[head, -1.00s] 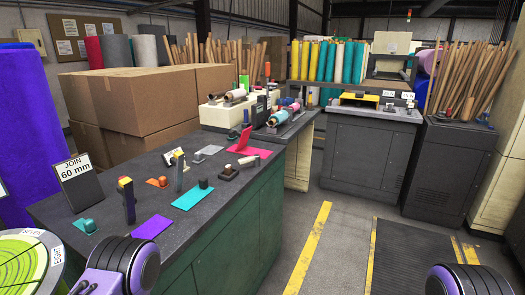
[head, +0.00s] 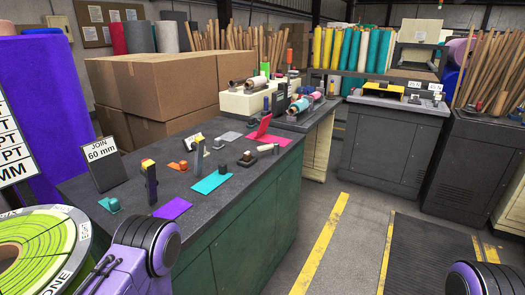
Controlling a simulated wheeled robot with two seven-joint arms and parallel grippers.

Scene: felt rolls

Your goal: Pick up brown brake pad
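I cannot pick out a brown brake pad for certain in the head view. Small dark blocks stand on the dark workbench (head: 135,190): a grey-brown block (head: 247,159) near its right edge, and a dark block (head: 222,170) on a teal felt piece (head: 211,182). A small orange-brown piece (head: 178,165) lies farther back, with a block beside it. My purple arm parts show at the bottom left and bottom right corners. Neither gripper's fingers are in view.
A JOIN 60 mm sign (head: 104,163) and upright dark posts (head: 151,185) stand on the bench. Cardboard boxes (head: 150,88) are behind it. A round green disc (head: 35,250) is at the lower left. Open floor with a yellow line (head: 322,240) lies right of the bench.

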